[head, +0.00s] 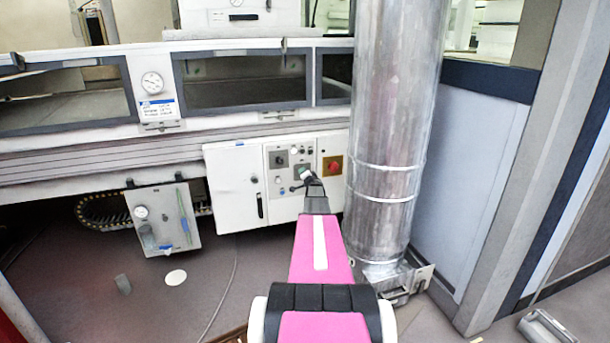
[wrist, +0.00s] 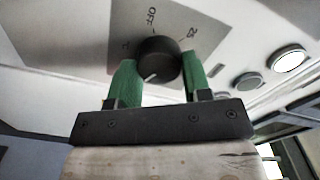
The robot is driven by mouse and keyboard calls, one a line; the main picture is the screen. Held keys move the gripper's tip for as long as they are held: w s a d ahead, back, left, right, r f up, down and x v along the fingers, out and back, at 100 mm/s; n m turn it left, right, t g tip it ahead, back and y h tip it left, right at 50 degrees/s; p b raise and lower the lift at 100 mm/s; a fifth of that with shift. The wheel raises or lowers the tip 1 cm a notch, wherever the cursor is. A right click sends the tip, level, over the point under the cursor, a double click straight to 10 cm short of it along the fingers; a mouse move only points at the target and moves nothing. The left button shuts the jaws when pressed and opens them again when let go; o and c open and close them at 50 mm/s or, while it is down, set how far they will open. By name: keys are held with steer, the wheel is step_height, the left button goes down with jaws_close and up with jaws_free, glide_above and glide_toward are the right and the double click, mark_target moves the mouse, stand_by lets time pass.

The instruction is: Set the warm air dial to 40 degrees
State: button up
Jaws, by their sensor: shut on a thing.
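A white line on the dial points toward the lower left of the picture. My gripper (wrist: 159,66) has its two green fingers on either side of the dial, shut on it. In the head view, my gripper (head: 307,177) is at the white control box (head: 236,176), where it hides the dial it holds. No 40 mark is readable.
A red knob on a yellow plate (head: 332,166) is close to the right of my gripper. A large metal duct (head: 395,110) stands just right of the box. Round buttons (wrist: 289,58) sit right of the dial. A gauge panel (head: 162,219) hangs at the left.

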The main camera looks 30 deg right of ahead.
steer(key=shift+a+r, duration=0.15)
steer(key=shift+r, duration=0.05)
stand_by(0.3)
steer(key=o, duration=0.9)
steer(key=shift+a, duration=0.1)
steer(key=shift+f, duration=0.1)
steer(key=v, duration=1.1)
